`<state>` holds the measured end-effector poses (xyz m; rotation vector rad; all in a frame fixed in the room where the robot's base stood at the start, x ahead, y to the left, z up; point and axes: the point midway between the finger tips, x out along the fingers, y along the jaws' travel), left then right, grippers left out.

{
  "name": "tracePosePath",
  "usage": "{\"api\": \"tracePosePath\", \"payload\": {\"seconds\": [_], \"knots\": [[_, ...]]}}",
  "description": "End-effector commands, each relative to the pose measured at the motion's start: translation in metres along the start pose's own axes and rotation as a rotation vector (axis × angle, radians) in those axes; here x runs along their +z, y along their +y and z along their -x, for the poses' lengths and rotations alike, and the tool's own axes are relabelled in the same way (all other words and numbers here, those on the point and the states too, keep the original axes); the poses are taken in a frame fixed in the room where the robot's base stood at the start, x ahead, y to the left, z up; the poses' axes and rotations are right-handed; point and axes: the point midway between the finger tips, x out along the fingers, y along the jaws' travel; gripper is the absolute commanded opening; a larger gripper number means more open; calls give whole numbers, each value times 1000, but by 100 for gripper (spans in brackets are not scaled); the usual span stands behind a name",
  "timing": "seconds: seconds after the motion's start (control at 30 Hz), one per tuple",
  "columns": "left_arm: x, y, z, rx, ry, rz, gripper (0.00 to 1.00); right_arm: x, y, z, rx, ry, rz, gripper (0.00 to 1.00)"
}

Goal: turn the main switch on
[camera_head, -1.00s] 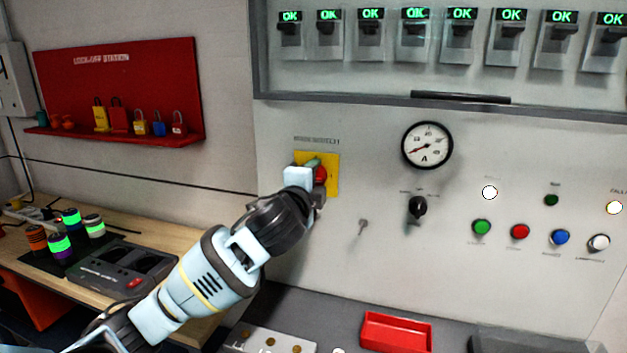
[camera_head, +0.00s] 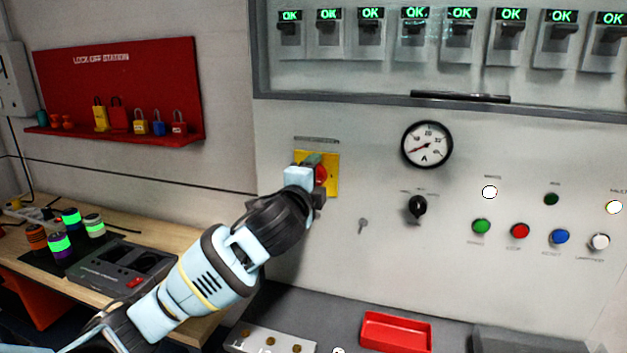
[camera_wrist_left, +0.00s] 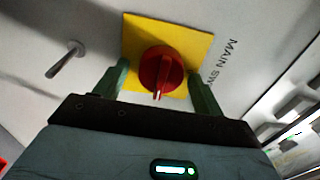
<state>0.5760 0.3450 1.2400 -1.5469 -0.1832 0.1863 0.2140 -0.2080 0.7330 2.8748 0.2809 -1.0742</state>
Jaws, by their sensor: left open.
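The main switch is a red rotary knob (camera_head: 321,174) on a yellow square plate (camera_head: 332,188), mounted on the grey panel. In the head view my left gripper (camera_head: 314,168) is in front of the plate and hides part of the knob. In the left wrist view the red knob (camera_wrist_left: 161,70) sits between the two green fingers of my left gripper (camera_wrist_left: 160,82), with a gap on each side. The gripper is open. The yellow plate (camera_wrist_left: 190,38) shows behind the knob, with the label "MAIN SW" beside it. My right gripper is not in view.
A red tray (camera_head: 396,331) lies below. The red lock-off station (camera_head: 120,85) hangs at left.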

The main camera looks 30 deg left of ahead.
Motion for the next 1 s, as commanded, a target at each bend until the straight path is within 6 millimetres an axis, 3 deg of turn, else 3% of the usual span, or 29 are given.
{"api": "tracePosePath", "payload": {"seconds": [0.23,0.7,1.0], "knots": [[0,1,12,1,1,0,70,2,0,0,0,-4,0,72],[0,0,72,0,1,0,70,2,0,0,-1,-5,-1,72],[0,0,78,-1,0,0,70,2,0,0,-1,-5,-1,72]]}}
